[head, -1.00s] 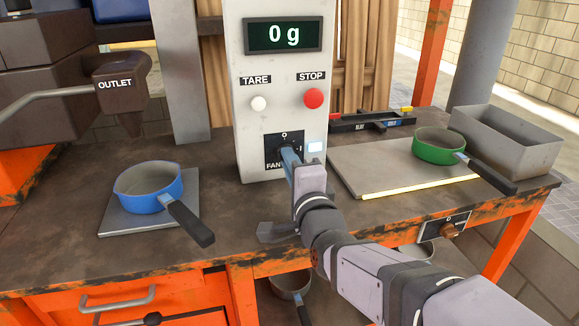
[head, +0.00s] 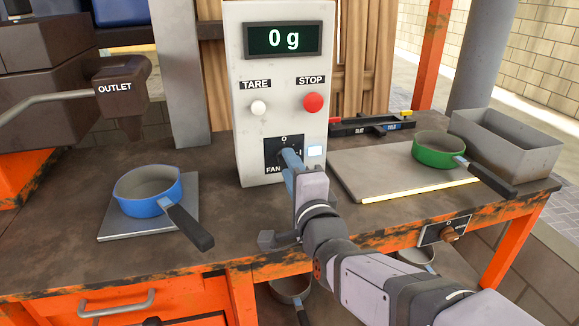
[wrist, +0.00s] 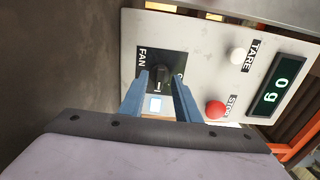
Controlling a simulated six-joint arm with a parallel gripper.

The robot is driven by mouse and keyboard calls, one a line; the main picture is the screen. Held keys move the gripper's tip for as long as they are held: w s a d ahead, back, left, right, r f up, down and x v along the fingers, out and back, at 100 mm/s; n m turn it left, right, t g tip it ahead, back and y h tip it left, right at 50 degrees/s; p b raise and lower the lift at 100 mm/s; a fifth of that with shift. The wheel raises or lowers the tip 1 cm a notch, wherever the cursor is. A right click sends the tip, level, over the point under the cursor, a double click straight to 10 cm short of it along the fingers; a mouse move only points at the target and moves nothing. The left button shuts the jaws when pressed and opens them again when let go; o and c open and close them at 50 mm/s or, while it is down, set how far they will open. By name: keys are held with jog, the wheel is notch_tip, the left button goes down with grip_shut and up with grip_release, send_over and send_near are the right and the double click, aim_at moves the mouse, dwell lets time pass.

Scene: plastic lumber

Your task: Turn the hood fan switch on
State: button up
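The hood fan switch (wrist: 162,74) is a dark knob on a black plate marked FAN, O and I, low on the white control panel (head: 253,150). In the wrist view the knob looks lined up with the I mark. A small pale square beside the plate (head: 315,151) glows. My gripper (wrist: 161,76) points at the knob with its two blue fingers apart, one on each side of it. Gaps seem to show between fingers and knob; contact is not clear. In the head view my gripper (head: 288,156) partly hides the knob.
A white TARE button (head: 259,108), a red STOP button (head: 314,102) and a "0 g" display (head: 283,40) sit above the switch. A blue pan (head: 147,190) stands left; a green pan (head: 437,149) and grey bin (head: 507,150) stand right.

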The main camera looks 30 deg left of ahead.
jog(key=shift+v, duration=3.15)
